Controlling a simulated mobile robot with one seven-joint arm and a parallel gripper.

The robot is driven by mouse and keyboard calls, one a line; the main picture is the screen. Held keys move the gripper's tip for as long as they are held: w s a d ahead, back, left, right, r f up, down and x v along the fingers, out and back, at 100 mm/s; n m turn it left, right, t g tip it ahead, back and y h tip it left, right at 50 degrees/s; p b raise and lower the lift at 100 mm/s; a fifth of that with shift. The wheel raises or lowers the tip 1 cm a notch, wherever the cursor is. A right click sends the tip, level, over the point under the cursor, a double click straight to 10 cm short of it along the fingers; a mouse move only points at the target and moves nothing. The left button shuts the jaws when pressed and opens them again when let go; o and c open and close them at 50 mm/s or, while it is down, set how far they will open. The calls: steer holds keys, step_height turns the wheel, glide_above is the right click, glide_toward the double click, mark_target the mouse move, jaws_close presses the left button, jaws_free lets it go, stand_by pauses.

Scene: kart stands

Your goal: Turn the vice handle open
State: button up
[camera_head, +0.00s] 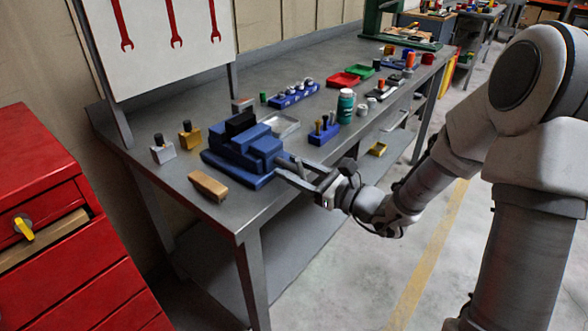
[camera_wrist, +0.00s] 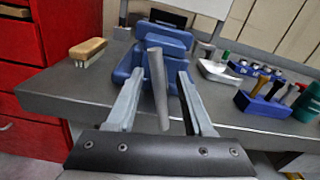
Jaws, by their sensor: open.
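A blue vice (camera_head: 244,152) stands on the grey workbench near its front left end. In the wrist view the vice (camera_wrist: 160,42) is straight ahead of my gripper. The grey vice handle (camera_wrist: 158,88) is a bar that stands slightly tilted between the two fingers of my gripper (camera_wrist: 157,95). The gripper is open, with a finger on either side of the bar and a visible gap to each. In the head view my gripper (camera_head: 300,172) reaches to the vice's front from the right, and the handle is hard to make out there.
A wooden brush (camera_head: 208,186) lies on the bench (camera_head: 250,207) left of the vice. A blue holder with tools (camera_head: 324,130) and a green bottle (camera_head: 346,106) stand to the right. A red drawer cabinet (camera_head: 75,250) stands at the left. The floor (camera_head: 335,275) before the bench is clear.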

steer(key=shift+c, duration=0.2)
jaws_close()
